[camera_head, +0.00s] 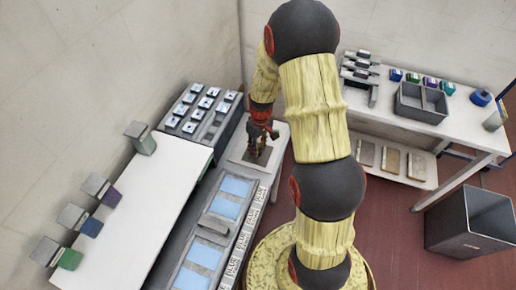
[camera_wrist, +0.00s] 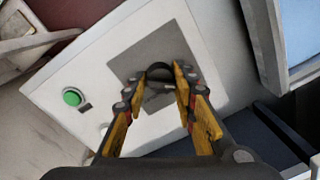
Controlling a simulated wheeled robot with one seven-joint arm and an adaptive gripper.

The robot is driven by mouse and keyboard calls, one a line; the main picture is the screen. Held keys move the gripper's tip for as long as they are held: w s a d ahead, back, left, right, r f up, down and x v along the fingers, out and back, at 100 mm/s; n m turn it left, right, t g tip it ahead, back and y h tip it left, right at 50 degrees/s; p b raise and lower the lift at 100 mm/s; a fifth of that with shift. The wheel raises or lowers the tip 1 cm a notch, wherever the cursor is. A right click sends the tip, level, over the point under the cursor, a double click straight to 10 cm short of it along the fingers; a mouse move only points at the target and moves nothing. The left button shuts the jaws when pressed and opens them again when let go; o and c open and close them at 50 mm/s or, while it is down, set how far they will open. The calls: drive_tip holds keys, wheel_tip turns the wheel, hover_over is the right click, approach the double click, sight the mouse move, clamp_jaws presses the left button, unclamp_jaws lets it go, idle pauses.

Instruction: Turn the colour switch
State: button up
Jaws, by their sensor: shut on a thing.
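The colour switch (camera_wrist: 159,72) is a dark round knob on a grey square plate (camera_wrist: 133,59), set in a white panel (camera_wrist: 75,55). In the wrist view my gripper (camera_wrist: 162,80) has its two yellow and grey fingers on either side of the knob, shut on it. The fingers hide the knob's sides, and I cannot read which way it points. In the head view my gripper (camera_head: 262,135) is over the panel at the end of the tunnel, and the knob itself is hidden there.
A green button (camera_wrist: 72,97) is on the same panel. The tunnel (camera_head: 219,215) with blue windows adjoins it. A rack of light tiles (camera_head: 200,112) stands behind. A white table (camera_head: 150,215) is at left, a workbench (camera_head: 400,122) at right, and a grey bin (camera_head: 468,222) on the floor.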

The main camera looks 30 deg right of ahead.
sight(260, 149)
drive_tip(key=shift+m, duration=0.3)
drive_tip(key=m+p, duration=0.1)
drive_tip(key=m, duration=0.3)
drive_tip(key=shift+r, duration=0.1)
drive_tip(key=m+p, duration=0.1)
drive_tip(key=m, duration=0.4)
drive_tip(key=shift+p, duration=0.35)
idle(0.4)
drive_tip(key=o, duration=1.2)
drive_tip(key=shift+c, duration=0.2)
wheel_tip(260, 149, up, 12)
drive_tip(key=shift+s+d, duration=0.2)
drive_tip(key=shift+s, duration=0.05)
